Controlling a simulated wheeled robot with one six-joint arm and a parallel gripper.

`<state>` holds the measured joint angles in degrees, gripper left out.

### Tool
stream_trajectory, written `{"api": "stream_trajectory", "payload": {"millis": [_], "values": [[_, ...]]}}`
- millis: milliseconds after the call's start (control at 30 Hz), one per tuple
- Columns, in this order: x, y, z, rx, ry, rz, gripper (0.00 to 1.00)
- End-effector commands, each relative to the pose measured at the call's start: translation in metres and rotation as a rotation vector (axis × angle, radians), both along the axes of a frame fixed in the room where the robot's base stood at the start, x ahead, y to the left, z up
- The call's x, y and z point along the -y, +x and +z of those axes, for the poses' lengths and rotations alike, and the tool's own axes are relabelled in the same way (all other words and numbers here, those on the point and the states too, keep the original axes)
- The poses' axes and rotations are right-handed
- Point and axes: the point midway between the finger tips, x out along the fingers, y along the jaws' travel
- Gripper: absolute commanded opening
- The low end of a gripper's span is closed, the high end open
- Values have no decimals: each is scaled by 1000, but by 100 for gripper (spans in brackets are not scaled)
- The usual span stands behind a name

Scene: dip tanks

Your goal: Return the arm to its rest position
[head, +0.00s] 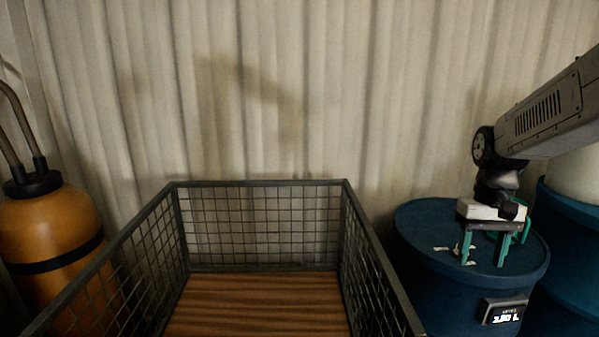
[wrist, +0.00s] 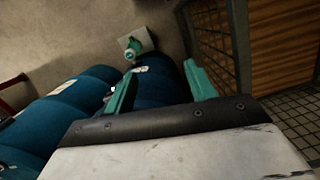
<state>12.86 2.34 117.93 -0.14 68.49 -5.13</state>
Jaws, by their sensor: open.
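My arm (head: 550,115) reaches in from the right in the head view, bent down at the wrist. My gripper (head: 483,262) has two green fingers pointing down, spread apart with nothing between them. In the head view the fingers appear in front of the lid of a blue drum (head: 425,275); I cannot tell how far apart they are from it. In the wrist view my gripper (wrist: 161,85) is also open and empty, with blue drums (wrist: 85,90) beyond and to the left of the fingers.
A wire-mesh crate (head: 260,184) with a slatted wooden bottom stands left of the drum. An orange tank (head: 50,225) stands at far left. A small display (head: 505,311) is on the drum. A green-and-white object (wrist: 133,50) shows in the wrist view. A corrugated wall (head: 270,90) is behind.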

Motion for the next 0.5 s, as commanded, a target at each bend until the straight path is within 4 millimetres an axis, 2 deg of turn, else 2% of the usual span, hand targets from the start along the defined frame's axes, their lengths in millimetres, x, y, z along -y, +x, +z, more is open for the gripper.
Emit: {"api": "stream_trajectory", "payload": {"millis": [33, 200, 400, 500], "values": [[-12, -23, 9, 10, -4, 3, 55], [-43, -95, 22, 38, -15, 13, 55], [-70, -170, 23, 98, -26, 44, 55], [-79, -198, 21, 139, -28, 70, 55]]}}
